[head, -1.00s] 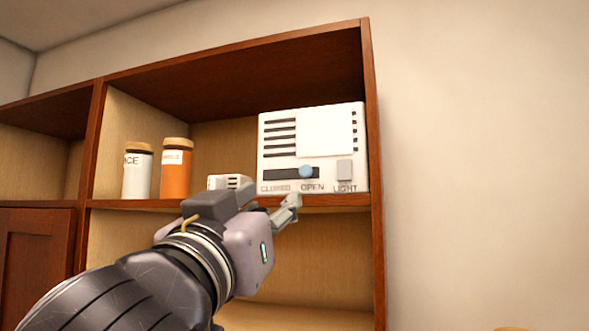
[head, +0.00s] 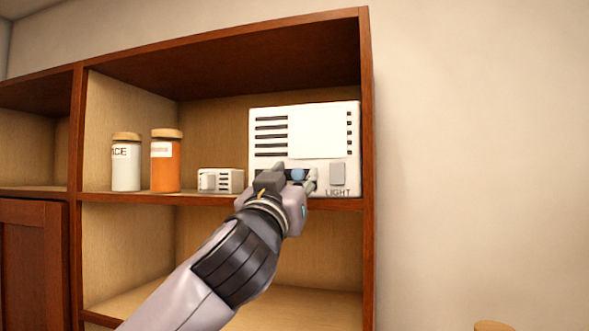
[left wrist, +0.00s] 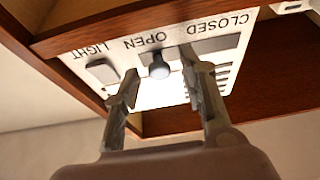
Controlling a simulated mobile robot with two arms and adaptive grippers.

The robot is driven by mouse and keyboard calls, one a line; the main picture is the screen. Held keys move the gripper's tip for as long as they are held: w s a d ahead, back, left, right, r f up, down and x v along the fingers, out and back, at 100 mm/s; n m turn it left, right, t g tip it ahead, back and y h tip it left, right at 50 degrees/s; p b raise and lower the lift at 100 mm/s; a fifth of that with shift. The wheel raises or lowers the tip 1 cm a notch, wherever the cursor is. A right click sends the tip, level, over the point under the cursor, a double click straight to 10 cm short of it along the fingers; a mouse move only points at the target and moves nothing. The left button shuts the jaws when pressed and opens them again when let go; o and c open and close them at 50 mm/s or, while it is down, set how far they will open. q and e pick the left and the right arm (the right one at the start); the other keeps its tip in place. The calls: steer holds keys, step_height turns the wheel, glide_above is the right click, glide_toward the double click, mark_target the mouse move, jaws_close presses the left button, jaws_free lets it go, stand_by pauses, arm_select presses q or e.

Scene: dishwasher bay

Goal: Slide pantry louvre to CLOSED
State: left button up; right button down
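The louvre panel (head: 262,150) is a white box on the cupboard shelf with dark slots and a plain white plate. Its round blue-grey slider knob (head: 298,174) is at the OPEN end of a dark track. In the left wrist view the knob (left wrist: 159,70) shows by the upside-down word OPEN, and the track (left wrist: 219,44) runs right toward CLOSED. My left gripper (head: 295,178) is open, with one finger on each side of the knob; the CLOSED-side finger is nearer to it. Contact cannot be told. In the head view my gripper hides the CLOSED and OPEN labels. My right gripper is not in view.
A grey LIGHT switch (head: 338,174) sits close right of the knob. A small white slotted box (head: 220,181), an orange jar (head: 166,165) and a white jar (head: 126,168) stand left on the shelf. The shelf edge (head: 150,197) runs just below the panel.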

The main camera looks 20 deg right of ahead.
arm_select(q)
steer(key=shift+c, duration=0.2)
jaws_close()
stand_by(0.3)
stand_by(0.4)
